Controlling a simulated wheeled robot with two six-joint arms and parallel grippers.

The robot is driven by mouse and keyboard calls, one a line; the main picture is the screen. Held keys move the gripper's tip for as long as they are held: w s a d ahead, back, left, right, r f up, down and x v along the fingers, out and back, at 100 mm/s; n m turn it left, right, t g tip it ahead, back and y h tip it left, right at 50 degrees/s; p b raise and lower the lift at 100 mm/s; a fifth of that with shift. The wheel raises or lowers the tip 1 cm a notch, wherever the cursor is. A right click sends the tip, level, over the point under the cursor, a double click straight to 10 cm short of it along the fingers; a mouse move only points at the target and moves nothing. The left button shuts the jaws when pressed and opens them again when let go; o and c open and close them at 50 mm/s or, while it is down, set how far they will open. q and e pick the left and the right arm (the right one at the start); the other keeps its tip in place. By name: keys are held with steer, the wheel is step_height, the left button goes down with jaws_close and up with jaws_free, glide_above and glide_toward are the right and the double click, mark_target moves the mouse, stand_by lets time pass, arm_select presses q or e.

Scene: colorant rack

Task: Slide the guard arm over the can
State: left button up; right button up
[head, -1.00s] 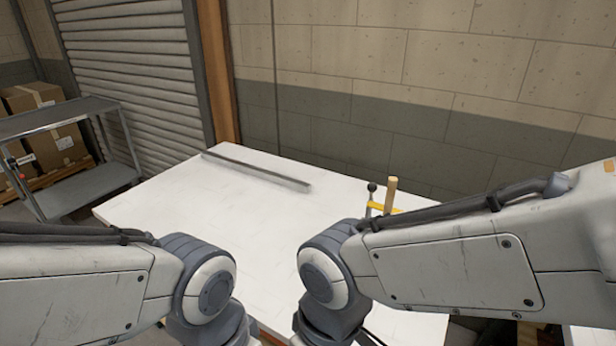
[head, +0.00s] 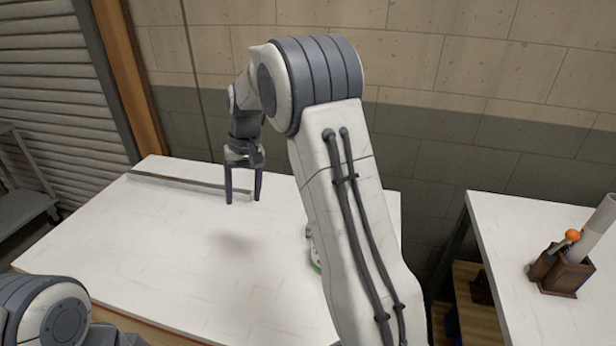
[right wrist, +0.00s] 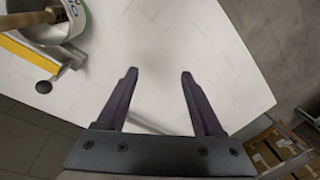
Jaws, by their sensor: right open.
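My right gripper (head: 243,201) hangs fingers down above the middle of the white table, open and empty. In the right wrist view its fingers (right wrist: 158,74) are spread over bare tabletop. I take this as the guard arm. In the head view my right arm hides the yellow arm and nearly all of the can (head: 313,250). My left gripper is out of view.
The white table (head: 150,270) is mostly bare, with a long grey rail (head: 180,183) along its back edge. A second table (head: 510,240) at the right carries a brown holder (head: 568,275) with tools. A wall stands close behind.

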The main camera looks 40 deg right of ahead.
steer(key=d+m+p, duration=0.1)
steer(key=d, duration=0.7)
steer(key=w+d+f+m+p, duration=0.1)
steer(key=d+m, duration=0.1)
steer(key=d, duration=0.6)
steer(key=w+d+f+m+p, duration=0.1)
steer(key=d+m, duration=0.1)
steer(key=d, duration=0.6)
steer(key=shift+w+d+f+t, duration=0.1)
steer(key=shift+w+d+t, duration=0.05)
steer(key=shift+d+t, duration=0.25)
steer(key=f+p, duration=0.1)
steer(key=f, duration=0.2)
steer(key=f+p, duration=0.1)
steer(key=f, duration=0.2)
steer(key=w+f+p, duration=0.1)
steer(key=f, duration=0.2)
steer(key=shift+a+f+p, duration=0.25)
steer(key=shift+a+p, duration=0.1)
steer(key=shift+a, duration=0.05)
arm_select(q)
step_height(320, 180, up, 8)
arm_select(e)
steer(key=shift+w+f, duration=0.1)
steer(key=shift+f, duration=0.45)
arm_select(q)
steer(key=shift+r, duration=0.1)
arm_select(e)
jaws_close()
steer(key=shift+r, duration=0.1)
